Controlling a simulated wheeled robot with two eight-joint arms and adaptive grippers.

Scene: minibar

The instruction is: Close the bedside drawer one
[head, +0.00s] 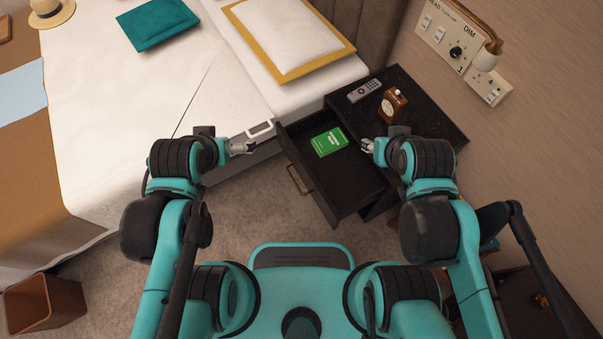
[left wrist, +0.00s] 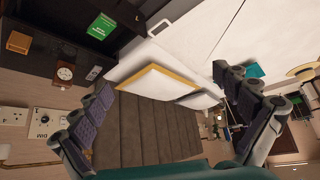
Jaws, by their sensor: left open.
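The bedside drawer (head: 342,194) is pulled out of the dark nightstand (head: 432,100) in the head view. A green book (head: 330,142) lies inside it, and a brass handle (head: 299,180) is on its front. The drawer (left wrist: 68,38) also shows at the top left of the left wrist view, with the green book (left wrist: 102,26). My left gripper (head: 250,147) is left of the drawer by the bed edge, open and empty; its spread fingers show in the left wrist view (left wrist: 160,82). My right gripper (head: 366,146) is over the drawer's right side; its opening is unclear.
The nightstand top holds a remote (head: 365,91) and a brown clock (head: 393,105). The bed (head: 110,110) fills the left. A white rectangular loop (head: 261,129) is near my left gripper. A bin (head: 45,303) stands at lower left. Carpet (head: 250,207) is clear before the drawer.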

